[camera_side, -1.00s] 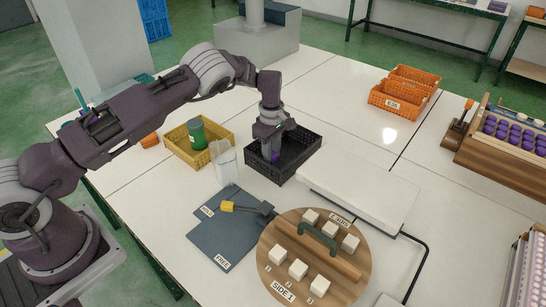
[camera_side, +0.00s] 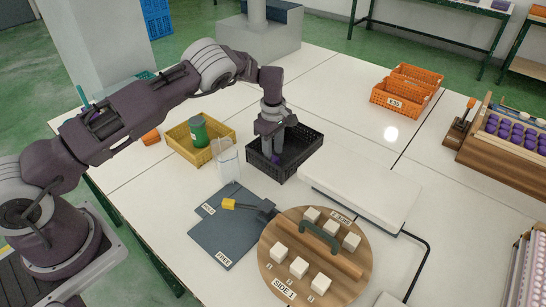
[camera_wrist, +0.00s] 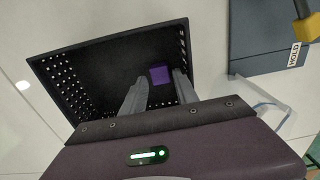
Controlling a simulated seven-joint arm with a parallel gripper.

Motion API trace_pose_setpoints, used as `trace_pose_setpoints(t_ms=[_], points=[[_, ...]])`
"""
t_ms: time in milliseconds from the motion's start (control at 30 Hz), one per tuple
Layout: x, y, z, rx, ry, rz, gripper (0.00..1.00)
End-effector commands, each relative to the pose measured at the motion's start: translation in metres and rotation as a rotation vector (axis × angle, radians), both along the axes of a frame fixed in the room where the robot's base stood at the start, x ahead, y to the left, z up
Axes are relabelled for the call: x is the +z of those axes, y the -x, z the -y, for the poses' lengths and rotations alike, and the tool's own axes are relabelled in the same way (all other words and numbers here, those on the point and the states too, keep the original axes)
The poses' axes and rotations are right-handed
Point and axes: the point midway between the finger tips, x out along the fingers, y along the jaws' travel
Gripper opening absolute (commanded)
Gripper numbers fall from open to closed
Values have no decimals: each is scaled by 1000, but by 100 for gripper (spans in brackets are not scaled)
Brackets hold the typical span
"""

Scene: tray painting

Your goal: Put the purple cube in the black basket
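The purple cube (camera_side: 275,158) lies inside the black basket (camera_side: 303,160), low down near its left wall. In the wrist view the cube (camera_wrist: 160,75) rests on the dark floor of the basket (camera_wrist: 95,55), beyond my fingertips. My gripper (camera_side: 275,149) is above the basket, pointing down into it. In the wrist view the two fingers of my gripper (camera_wrist: 158,82) stand apart, with a gap wider than the cube, and do not touch it. Part of the cube is hidden by a finger and the basket wall in the side view.
A yellow basket (camera_side: 182,147) holding a green can (camera_side: 198,132) stands left of the black basket. A clear container (camera_side: 226,162), dark mats (camera_side: 216,235), a white slab (camera_side: 360,190) and a round wooden board (camera_side: 285,255) with white cubes lie in front. Orange crates (camera_side: 405,95) stand at the back right.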

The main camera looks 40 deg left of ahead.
Motion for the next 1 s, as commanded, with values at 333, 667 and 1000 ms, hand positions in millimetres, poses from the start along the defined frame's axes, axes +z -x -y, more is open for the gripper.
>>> trace_pose_setpoints(t_ms=[333,667,1000], points=[[82,-1,0,0,-1,3,36],[101,1,-1,-9,6,9,36],[312,127,19,-510,101,240,36]])
